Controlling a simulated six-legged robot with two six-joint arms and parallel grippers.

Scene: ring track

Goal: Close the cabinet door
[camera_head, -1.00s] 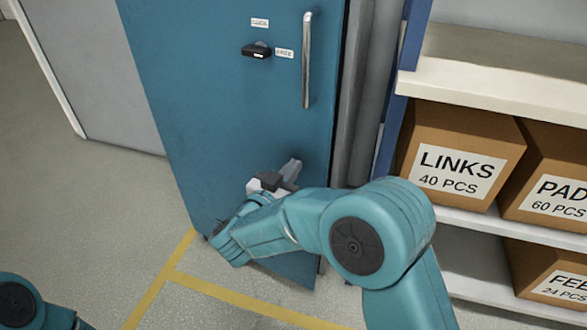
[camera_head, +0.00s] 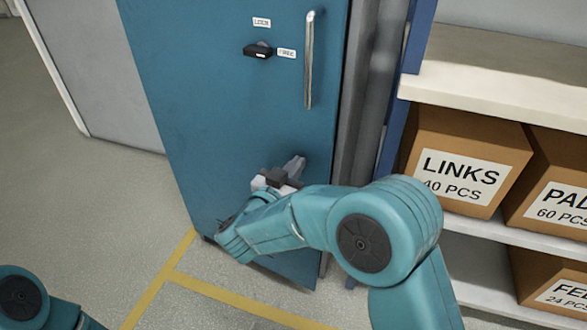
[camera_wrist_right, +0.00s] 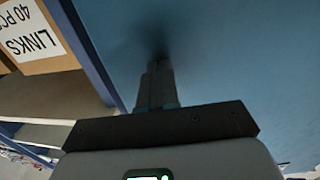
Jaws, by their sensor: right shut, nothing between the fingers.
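The blue cabinet door (camera_head: 225,110) fills the middle of the head view, with a vertical silver bar handle (camera_head: 309,60) near its right edge and a black latch (camera_head: 258,49) left of the handle. The door looks nearly flush with the cabinet; I cannot tell whether it is fully closed. My right gripper (camera_head: 296,165) is shut and empty, at the lower right part of the door. In the right wrist view the blue door surface (camera_wrist_right: 235,60) is right in front of the shut fingers (camera_wrist_right: 156,82), with a dark shadow at their tips; contact is likely but not certain. My left gripper is out of view.
A shelf (camera_head: 490,85) with brown boxes, one labelled LINKS (camera_head: 460,165), stands right of the cabinet behind a blue post (camera_head: 405,70). A grey panel (camera_head: 95,75) is at the left. Yellow floor lines (camera_head: 240,300) run in front; the floor there is clear.

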